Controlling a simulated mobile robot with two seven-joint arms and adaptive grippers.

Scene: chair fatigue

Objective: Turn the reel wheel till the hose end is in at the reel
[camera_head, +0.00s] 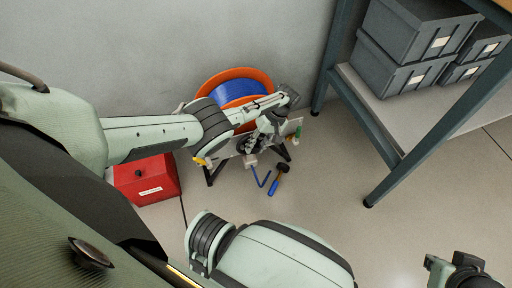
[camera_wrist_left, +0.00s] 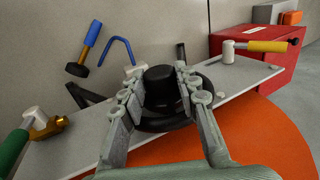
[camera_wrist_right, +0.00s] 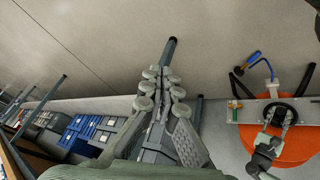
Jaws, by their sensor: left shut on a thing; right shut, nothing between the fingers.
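The reel (camera_head: 211,83) is orange, wound with blue hose (camera_head: 235,92), and stands by the wall. The black reel wheel (camera_wrist_left: 150,124) has a raised round hub knob (camera_wrist_left: 160,82). My left gripper (camera_wrist_left: 160,88) is shut around the knob, one finger on each side. The wheel also shows in the right wrist view (camera_wrist_right: 281,106). The free hose (camera_head: 264,180) hangs out in a short bent length beside a white fitting; it shows as a blue bend in the left wrist view (camera_wrist_left: 118,42). My right gripper (camera_wrist_right: 163,78) is shut and empty, away from the reel.
A blue-handled tool with a dark head (camera_head: 278,181) lies on the floor by the hose. A red box (camera_head: 148,181) stands left of the reel. Green (camera_wrist_left: 14,150) and yellow (camera_wrist_left: 268,46) handles flank the plate. A rack with grey bins (camera_head: 400,62) stands right.

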